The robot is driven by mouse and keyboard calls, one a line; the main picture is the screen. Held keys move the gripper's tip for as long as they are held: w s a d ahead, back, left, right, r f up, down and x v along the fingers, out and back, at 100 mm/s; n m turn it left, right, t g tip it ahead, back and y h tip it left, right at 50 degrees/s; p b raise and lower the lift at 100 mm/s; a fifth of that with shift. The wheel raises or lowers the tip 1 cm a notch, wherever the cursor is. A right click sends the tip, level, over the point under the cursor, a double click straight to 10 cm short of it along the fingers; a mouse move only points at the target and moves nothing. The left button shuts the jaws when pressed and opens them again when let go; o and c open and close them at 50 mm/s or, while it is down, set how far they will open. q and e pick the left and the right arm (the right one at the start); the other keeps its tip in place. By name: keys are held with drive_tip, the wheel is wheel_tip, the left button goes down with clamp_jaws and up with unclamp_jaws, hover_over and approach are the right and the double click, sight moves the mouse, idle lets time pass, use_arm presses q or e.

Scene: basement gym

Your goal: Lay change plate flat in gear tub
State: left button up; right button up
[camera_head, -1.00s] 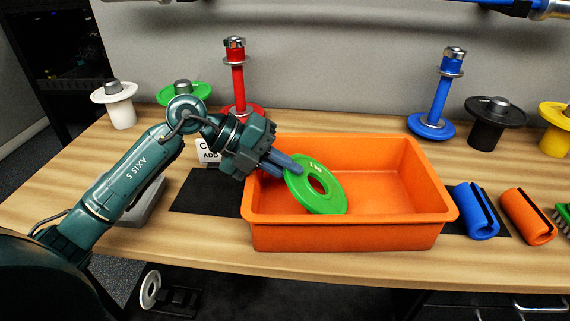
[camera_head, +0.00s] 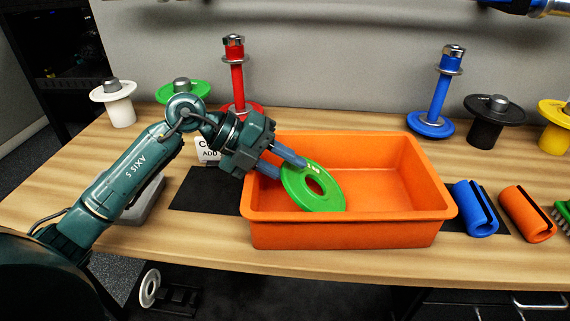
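The green change plate (camera_head: 331,200) is inside the orange gear tub (camera_head: 350,235). It is tilted, with its upper left edge raised by the tub's left wall and its lower right edge down towards the tub floor. My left gripper (camera_head: 293,169) reaches in over the tub's left rim. Its two blue-grey fingers are spread apart at the plate's upper left edge. Whether a finger still touches the plate is unclear.
A red post (camera_head: 237,80) and a blue post (camera_head: 440,95) stand behind the tub. A blue roll (camera_head: 473,208) and an orange roll (camera_head: 526,214) lie right of it. The tub's right half is empty.

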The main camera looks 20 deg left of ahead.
use_arm(q)
drive_tip(key=shift+s+f, duration=0.1)
drive_tip(key=shift+f, duration=0.3)
drive_tip(key=b+v, duration=0.1)
drive_tip(key=v, duration=1.2)
drive_tip(key=shift+r, duration=0.45)
